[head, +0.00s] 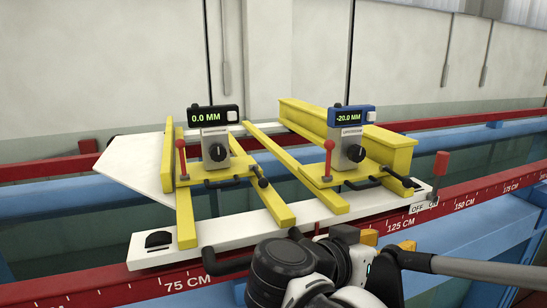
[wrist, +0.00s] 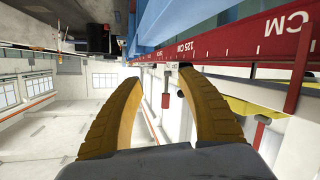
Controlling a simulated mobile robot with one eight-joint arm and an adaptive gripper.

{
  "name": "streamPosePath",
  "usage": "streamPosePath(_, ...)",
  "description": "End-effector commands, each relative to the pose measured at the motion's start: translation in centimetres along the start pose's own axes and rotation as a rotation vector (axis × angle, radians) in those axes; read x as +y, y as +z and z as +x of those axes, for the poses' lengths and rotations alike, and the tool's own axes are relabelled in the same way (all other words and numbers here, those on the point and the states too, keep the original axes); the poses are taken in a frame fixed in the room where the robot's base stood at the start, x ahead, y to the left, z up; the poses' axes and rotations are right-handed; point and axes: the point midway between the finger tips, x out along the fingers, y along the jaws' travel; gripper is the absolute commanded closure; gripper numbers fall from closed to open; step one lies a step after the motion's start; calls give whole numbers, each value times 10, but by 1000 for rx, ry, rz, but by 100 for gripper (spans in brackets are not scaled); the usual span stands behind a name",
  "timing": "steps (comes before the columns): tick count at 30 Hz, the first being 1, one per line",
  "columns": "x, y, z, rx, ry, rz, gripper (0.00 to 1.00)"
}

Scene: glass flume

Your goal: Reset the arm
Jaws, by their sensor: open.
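My gripper (wrist: 160,79) is open in the wrist view. Its two curved orange-yellow fingers stand apart with nothing held between them. In the head view my gripper (head: 388,241) shows only in part, at the lower right in front of the red scale rail (head: 165,282). My own arm links hide much of it. The fingers look clear of the carriage (head: 215,228), though the exact gap cannot be told.
Yellow rails on the white carriage bear a black gauge (head: 204,115) reading 0.0 MM and a blue gauge (head: 352,115) reading -20.0 MM. Blue flume beams (head: 460,245) lie at right. A wall closes the back.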

Motion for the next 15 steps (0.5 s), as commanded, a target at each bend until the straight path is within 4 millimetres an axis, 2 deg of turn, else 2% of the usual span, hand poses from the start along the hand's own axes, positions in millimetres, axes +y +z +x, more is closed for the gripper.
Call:
streamPosePath(1, 2, 23, 11, -41, -8, -34, 54)
streamPosePath(5, 5, 76, 32, -169, -59, -142, 54)
streamPosePath(8, 7, 133, 48, -293, -135, -235, 54)
streamPosePath(11, 7, 211, 60, -436, -272, -328, 54)
streamPosePath(12, 5, 243, 62, -486, -345, -356, 54)
streamPosePath(15, -5, 306, 60, -561, -531, -388, 54)
